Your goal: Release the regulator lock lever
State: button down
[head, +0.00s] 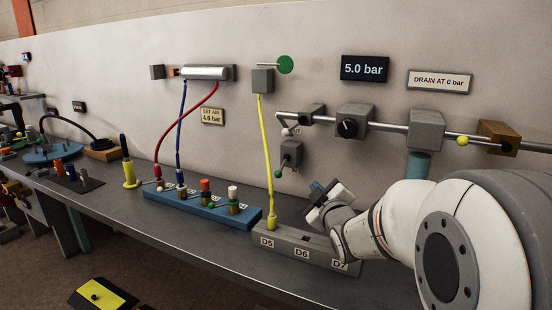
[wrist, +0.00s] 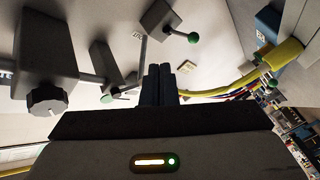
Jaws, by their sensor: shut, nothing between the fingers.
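The regulator (head: 355,118) is a grey block with a black knob on the wall pipe; it also shows at the left of the wrist view (wrist: 42,55). Left of it, a small block carries a lever with a pale ball end (head: 286,132). Below that, a wall block (head: 291,152) carries a lever with a green ball end (head: 278,174); one green ball also shows in the wrist view (wrist: 194,38). I cannot tell which is the lock lever. My gripper (head: 318,190) is shut and empty, below these levers and touching neither. Its fingers (wrist: 158,80) point toward the wall.
The dark display (head: 364,69) reads 5.0 bar. A sign (head: 213,116) reads SET AIR 4.0 bar. A yellow hose (head: 265,160) hangs left of my gripper into the grey block (head: 285,246) marked D5 to D7. A yellow ball lever (head: 462,141) is at right.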

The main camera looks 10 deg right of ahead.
jog(key=w+n+t+y+b, duration=0.1)
jog(key=n+t, duration=0.1)
jog(key=n+t+y, duration=0.3)
jog(key=n+y, duration=0.2)
send_near(287, 136)
jog(key=x, duration=0.6)
jog(key=shift+w+r, duration=0.2)
jog(key=shift+w, duration=0.1)
jog(key=shift+a+f+b, duration=0.1)
jog(key=shift+b, duration=0.4)
